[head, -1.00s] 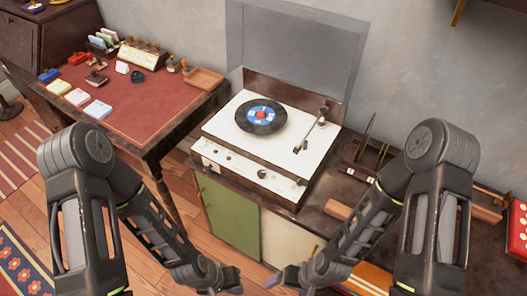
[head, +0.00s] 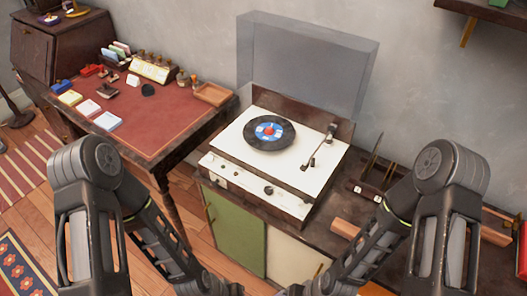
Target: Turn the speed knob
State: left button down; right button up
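A record player (head: 250,163) with a white top stands on a low cabinet, its clear lid raised. A record (head: 265,132) with a blue and red label lies on it, and the tonearm (head: 322,148) is at its right. Its front panel carries several small controls, among them a dark knob (head: 268,190) near the middle and another at the right. I cannot tell which one is the speed knob. My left gripper (head: 228,289) and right gripper (head: 289,290) are at the bottom edge, mostly cut off, below and apart from the record player. Their fingers cannot be made out.
A desk (head: 165,130) with a red top and several small items stands at the left. A dark wooden rack (head: 374,178) and a wooden block (head: 345,228) lie on the cabinet top right of the player. The space before its front panel is clear.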

aim_at(268, 190)
jog(key=z, duration=1.4)
jog(key=k+j+z, duration=0.2)
jog(key=z, duration=0.15)
jog(key=k+j, duration=0.4)
jog(key=i, duration=0.35)
